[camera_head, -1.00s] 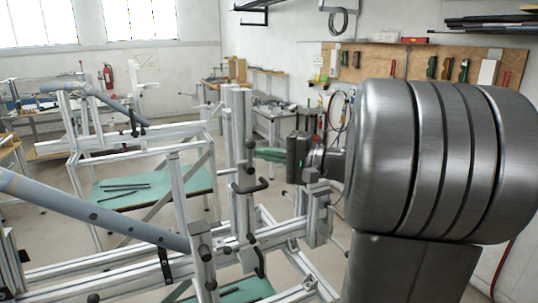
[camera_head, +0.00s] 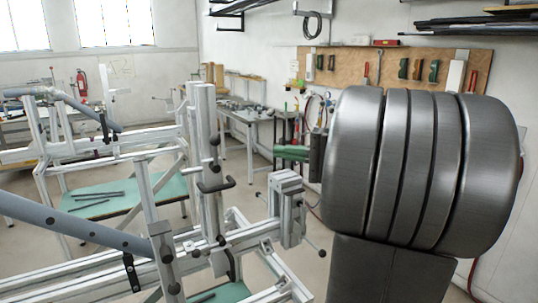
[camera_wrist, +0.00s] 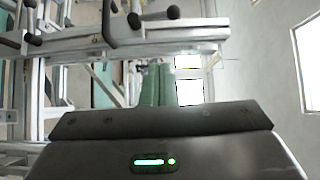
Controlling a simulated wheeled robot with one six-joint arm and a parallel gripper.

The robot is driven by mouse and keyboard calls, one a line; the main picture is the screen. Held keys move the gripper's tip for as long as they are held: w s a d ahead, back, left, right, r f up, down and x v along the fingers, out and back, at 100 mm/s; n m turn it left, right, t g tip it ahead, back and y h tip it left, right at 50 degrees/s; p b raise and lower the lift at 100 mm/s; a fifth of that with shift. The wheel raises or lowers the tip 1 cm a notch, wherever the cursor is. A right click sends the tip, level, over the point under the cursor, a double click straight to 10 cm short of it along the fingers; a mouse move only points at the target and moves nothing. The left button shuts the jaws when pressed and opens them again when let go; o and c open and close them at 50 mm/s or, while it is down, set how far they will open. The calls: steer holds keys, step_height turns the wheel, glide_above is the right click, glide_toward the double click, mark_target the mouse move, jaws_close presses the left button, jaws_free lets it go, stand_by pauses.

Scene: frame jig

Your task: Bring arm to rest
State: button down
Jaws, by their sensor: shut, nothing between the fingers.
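My gripper (camera_head: 292,153) shows in the head view as green fingers pointing left, just left of my large grey arm link. In the wrist view the two green fingers (camera_wrist: 157,85) lie side by side, shut, with nothing held between them. The gripper is in free air to the right of the upright aluminium post (camera_head: 206,150) of the frame jig and above its clamp block (camera_head: 287,200). A gap shows between the fingertips and the post in the head view. My arm link hides part of the wrist.
The jig's aluminium rails and a grey tube (camera_head: 75,228) fill the lower left. A second jig with a tube (camera_head: 80,107) stands behind. A workbench (camera_head: 250,116) and a tool board (camera_head: 390,68) are at the back wall. Bare floor shows between jig and bench.

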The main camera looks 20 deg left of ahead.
steer(key=shift+d, duration=0.55)
steer(key=shift+a, duration=0.15)
